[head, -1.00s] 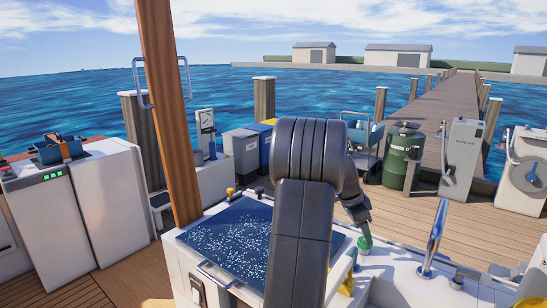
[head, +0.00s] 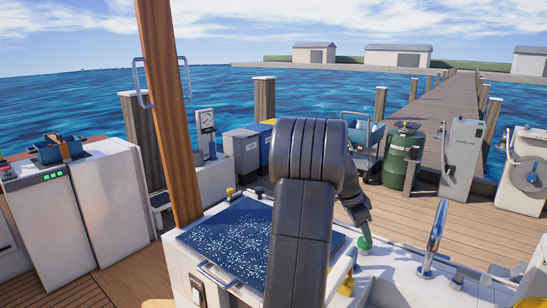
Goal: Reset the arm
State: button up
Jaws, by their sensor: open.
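My dark grey arm rises through the middle of the head view and bends over at the top. My gripper (head: 361,226) shows small at its far end, pointing down to the right of the upper arm. It is open, though its fingers are hard to make out. Just below it is a small green-topped thing (head: 365,243) on the white counter. I cannot tell whether the two touch.
A blue speckled hatch lid (head: 225,240) lies left of my arm, partly hidden by it. A wooden post (head: 165,110) stands at the left. A chrome lever (head: 435,235) rises from the counter at right. A green drum (head: 402,158) and pumps stand on the dock behind.

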jog(key=x, duration=0.3)
jog(key=shift+d+f, duration=0.2)
jog(key=shift+f, duration=0.15)
jog(key=shift+r+n, duration=0.15)
jog(key=shift+n, duration=0.25)
jog(key=shift+s+r+n+t+p, duration=0.15)
jog(key=shift+n+t+p, duration=0.25)
jog(key=shift+n+p, duration=0.4)
jog(key=shift+n+t+y+p, duration=0.3)
jog(key=shift+n+t+p, duration=0.1)
jog(key=shift+n+p, duration=0.75)
jog(key=n+p, duration=0.2)
jog(key=p, duration=0.2)
jog(key=n+t+y+p, duration=0.1)
jog(key=n+p, duration=0.2)
jog(key=p, duration=0.1)
jog(key=shift+s+d+n+t, duration=0.1)
jog(key=shift+d+n+t, duration=0.05)
jog(key=shift+n+t, duration=0.15)
jog(key=shift+d+f+n+t+y+p, duration=0.15)
jog(key=shift+n+y+p, duration=0.4)
jog(key=shift+n, duration=0.45)
jog(key=shift+a+f+n+t+y+p, duration=0.15)
jog(key=shift+n+y+p, duration=0.2)
jog(key=shift+n+p, duration=0.5)
jog(key=shift+d+n+y, duration=0.15)
jog(key=shift+n+y, duration=0.45)
jog(key=shift+n, duration=0.9)
jog(key=shift+n, duration=0.3)
jog(key=shift+r, duration=0.2)
